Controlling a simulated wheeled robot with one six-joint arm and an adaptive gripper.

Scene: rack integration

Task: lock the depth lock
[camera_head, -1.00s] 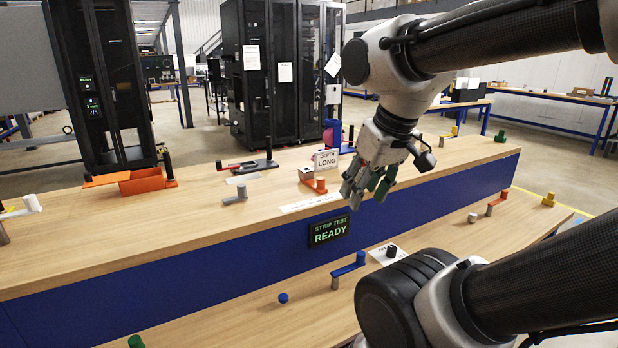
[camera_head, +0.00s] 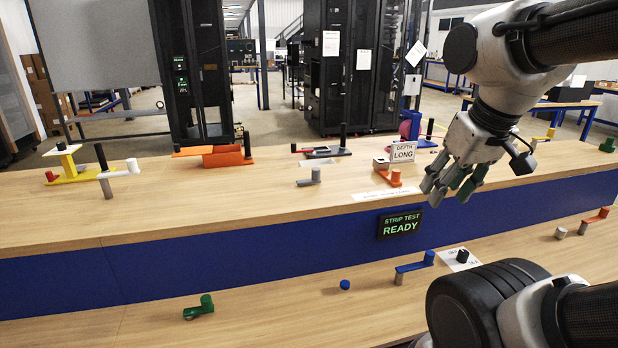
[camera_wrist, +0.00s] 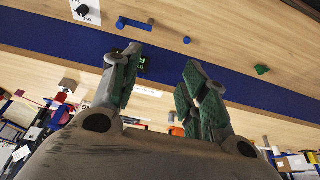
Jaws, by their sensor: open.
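A small sign reading "DEPTH LONG" (camera_head: 403,151) stands on the upper wooden bench. Just in front of it is a small orange bracket with an upright post (camera_head: 396,178) and a light grey block (camera_head: 381,165); which part is the depth lock I cannot tell for sure. My gripper (camera_head: 449,191) hangs to the right of the sign in the head view, apart from it, over the bench's front edge. Its green-padded fingers are spread and empty. In the wrist view, the open fingers (camera_wrist: 160,68) point toward the blue bench front.
A grey lever (camera_head: 309,180), an orange tray (camera_head: 225,158) and a yellow fixture (camera_head: 75,172) stand left on the bench. A "STRIP TEST READY" display (camera_head: 401,224) is on the blue front. The lower shelf holds a blue lever (camera_head: 414,264) and a green piece (camera_head: 200,308).

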